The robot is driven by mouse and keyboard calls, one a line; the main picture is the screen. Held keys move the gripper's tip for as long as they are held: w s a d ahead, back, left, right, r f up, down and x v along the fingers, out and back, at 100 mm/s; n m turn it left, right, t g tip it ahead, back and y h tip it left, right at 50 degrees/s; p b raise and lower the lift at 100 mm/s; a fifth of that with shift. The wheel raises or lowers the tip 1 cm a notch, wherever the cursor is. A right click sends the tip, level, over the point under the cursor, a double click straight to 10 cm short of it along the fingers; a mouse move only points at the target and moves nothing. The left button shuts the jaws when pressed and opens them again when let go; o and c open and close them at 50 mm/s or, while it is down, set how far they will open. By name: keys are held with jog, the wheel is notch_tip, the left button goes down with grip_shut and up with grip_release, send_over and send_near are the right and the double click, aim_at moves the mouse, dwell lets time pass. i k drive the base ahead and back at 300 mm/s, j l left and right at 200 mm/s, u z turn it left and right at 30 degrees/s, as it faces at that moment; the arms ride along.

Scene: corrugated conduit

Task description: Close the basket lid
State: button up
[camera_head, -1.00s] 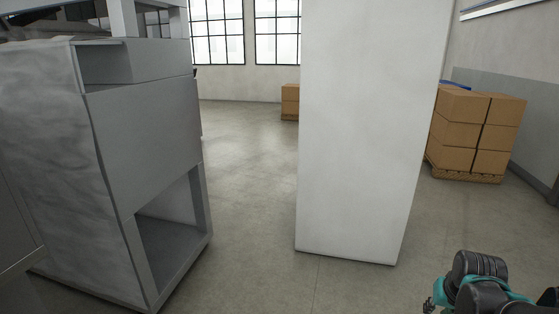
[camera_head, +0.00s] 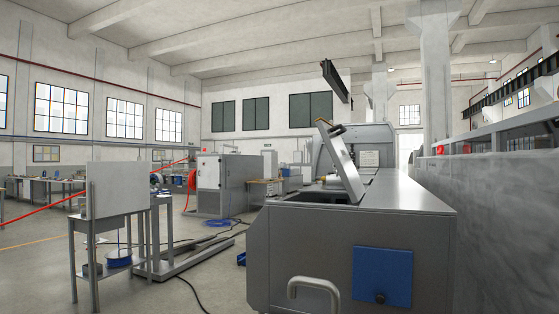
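A grey panel that looks like the lid (camera_head: 342,163) stands raised and tilted, up and to the left, over an opening in the top of a long grey machine (camera_head: 400,197). A light rounded part shows at the opening beside the lid's lower end. I cannot tell whether a basket lies inside, as the low viewing angle hides the interior. My gripper is not in view.
The machine's front has a curved handle (camera_head: 315,287) and a blue panel (camera_head: 382,276). A metal stand with an upright board (camera_head: 115,189) is at the left. Cables (camera_head: 188,292) lie on the floor between them. A grey cabinet (camera_head: 230,184) stands farther back.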

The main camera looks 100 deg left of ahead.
aim_at(355, 187)
jog(key=u, duration=2.05)
jog(key=i+u, duration=0.15)
jog(key=u, duration=0.8)
jog(key=i+l+u, duration=0.2)
jog(key=i+l, duration=0.2)
jog(key=l, duration=0.25)
jog(key=i+l+u, duration=0.15)
jog(key=l, duration=0.2)
jog(key=i+l+u, duration=0.1)
jog(key=i+l, duration=0.15)
jog(key=l+u, duration=0.2)
jog(key=l, duration=0.15)
jog(key=i, duration=0.25)
